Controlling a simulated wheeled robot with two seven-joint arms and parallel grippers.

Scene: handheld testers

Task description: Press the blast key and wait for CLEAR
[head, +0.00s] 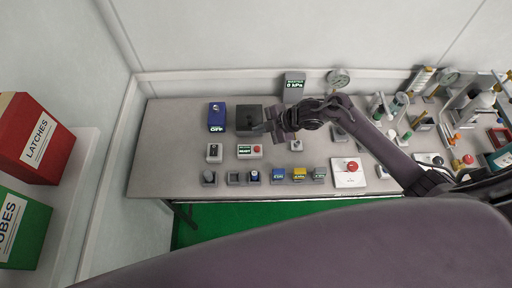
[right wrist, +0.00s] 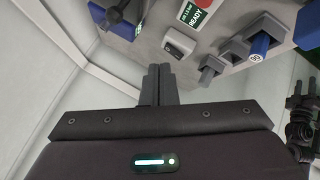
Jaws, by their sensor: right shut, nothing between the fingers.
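A small white box (head: 249,152) with a green-lit display reading READY and a red button stands mid-table in the head view. It also shows, cut off at the top, in the right wrist view (right wrist: 196,14). No label naming a blast key is legible, so I cannot tell for certain which control it is. No display reads CLEAR. My right gripper (head: 267,127) is shut and empty, above the table near the dark grey box (head: 243,121). Its closed fingers show in the right wrist view (right wrist: 158,80), apart from the READY box. My left gripper is not in view.
A blue box reading OFF (head: 217,117) stands left of the dark box. A 0 kPa display (head: 294,86) and a round gauge (head: 338,80) stand at the back. Several small blocks line the front edge (head: 278,174). The table's left end (head: 170,140) is clear.

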